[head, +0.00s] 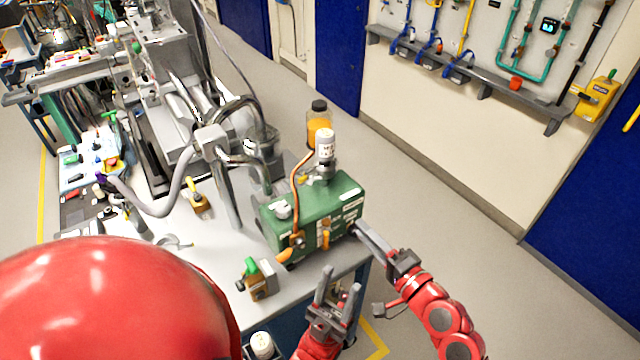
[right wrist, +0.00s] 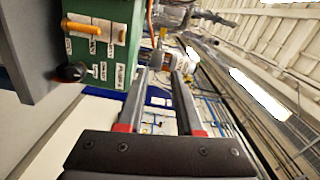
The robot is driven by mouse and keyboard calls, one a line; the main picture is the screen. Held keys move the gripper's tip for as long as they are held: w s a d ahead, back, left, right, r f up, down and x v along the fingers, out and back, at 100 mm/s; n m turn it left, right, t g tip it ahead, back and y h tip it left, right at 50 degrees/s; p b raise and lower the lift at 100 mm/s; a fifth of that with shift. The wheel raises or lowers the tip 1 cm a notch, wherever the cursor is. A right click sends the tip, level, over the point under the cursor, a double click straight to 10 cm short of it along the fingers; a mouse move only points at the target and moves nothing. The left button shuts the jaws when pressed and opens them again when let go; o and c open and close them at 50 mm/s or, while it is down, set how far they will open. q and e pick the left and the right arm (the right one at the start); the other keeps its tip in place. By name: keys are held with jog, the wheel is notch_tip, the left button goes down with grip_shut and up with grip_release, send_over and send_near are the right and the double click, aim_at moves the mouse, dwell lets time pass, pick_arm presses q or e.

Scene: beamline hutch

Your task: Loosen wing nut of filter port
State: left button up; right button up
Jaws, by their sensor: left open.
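A green pump box (head: 325,212) with white labels stands on the bench near its right edge. It also shows at the left of the right wrist view (right wrist: 121,45). Its front carries a yellow-orange lever (head: 326,240), and the right wrist view also shows a black knob (right wrist: 72,72). I cannot tell which fitting bears the wing nut. My right gripper (head: 362,228) points at the box's right end; in the right wrist view its fingers are apart with nothing clearly between them (right wrist: 159,73). My left gripper (head: 338,280) is open and empty, in front of the box.
A white-capped canister (head: 325,145) tops the box, and an amber bottle (head: 319,122) stands behind it. A small green-and-yellow valve block (head: 258,280) sits near the bench front. A metal pipe (head: 222,180) rises to the left. The floor on the right is clear.

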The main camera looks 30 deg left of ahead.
aim_at(316, 182)
jog(key=p+x, duration=0.2)
jog(key=x, duration=1.4)
jog(key=shift+r+p, duration=0.15)
jog(key=shift+p, duration=0.25)
jog(key=shift+w+a, duration=0.15)
jog(key=shift+a, duration=0.45)
jog(key=shift+c, duration=0.2)
grip_shut()
